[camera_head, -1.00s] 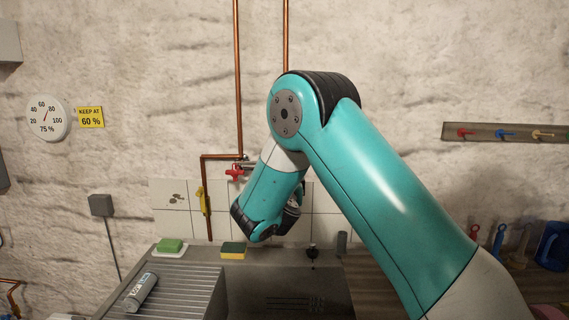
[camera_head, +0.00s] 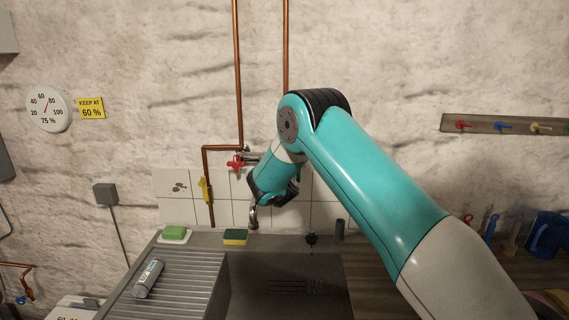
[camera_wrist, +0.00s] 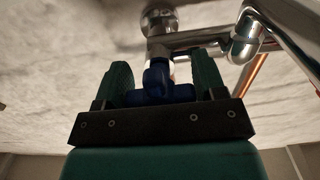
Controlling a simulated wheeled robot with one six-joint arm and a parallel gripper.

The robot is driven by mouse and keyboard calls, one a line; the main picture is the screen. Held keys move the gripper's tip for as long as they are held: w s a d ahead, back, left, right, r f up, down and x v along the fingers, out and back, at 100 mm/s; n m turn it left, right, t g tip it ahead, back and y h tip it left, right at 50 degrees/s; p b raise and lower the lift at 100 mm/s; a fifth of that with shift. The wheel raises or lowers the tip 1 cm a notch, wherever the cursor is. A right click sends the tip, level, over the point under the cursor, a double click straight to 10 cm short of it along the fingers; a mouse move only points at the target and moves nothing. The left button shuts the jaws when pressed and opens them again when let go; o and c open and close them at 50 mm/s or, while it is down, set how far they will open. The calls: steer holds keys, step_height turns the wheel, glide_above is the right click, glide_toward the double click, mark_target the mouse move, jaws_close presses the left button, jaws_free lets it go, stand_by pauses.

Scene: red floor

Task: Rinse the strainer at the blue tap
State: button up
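The blue tap handle (camera_wrist: 158,82) shows in the wrist view under a chrome mixer body (camera_wrist: 195,40). My gripper (camera_wrist: 163,82) has one green finger on each side of this handle. I cannot tell whether the fingers press on it or stand slightly clear. In the head view my arm's wrist hides the blue handle, and a chrome piece (camera_head: 253,218) shows just below it. A red tap handle (camera_head: 236,163) is on the wall to the left. I cannot make out the strainer in either view. I see no running water.
The sink basin (camera_head: 270,270) is below, with a ribbed drainboard (camera_head: 190,285) at left holding a grey bottle (camera_head: 148,278). A yellow-green sponge (camera_head: 235,237) and green soap (camera_head: 174,233) sit on the back rim. A blue jug (camera_head: 545,236) and other utensils stand at right.

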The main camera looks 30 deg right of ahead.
steer(key=c, duration=0.4)
steer(key=shift+f+n+b, duration=0.25)
steer(key=shift+n+b, duration=0.55)
steer(key=shift+b, duration=0.25)
steer(key=n+b, duration=0.1)
steer(key=n, duration=0.2)
steer(key=shift+r, duration=0.2)
steer(key=o, duration=0.9)
steer(key=shift+b+v, duration=4.7)
steer(key=shift+v, duration=4)
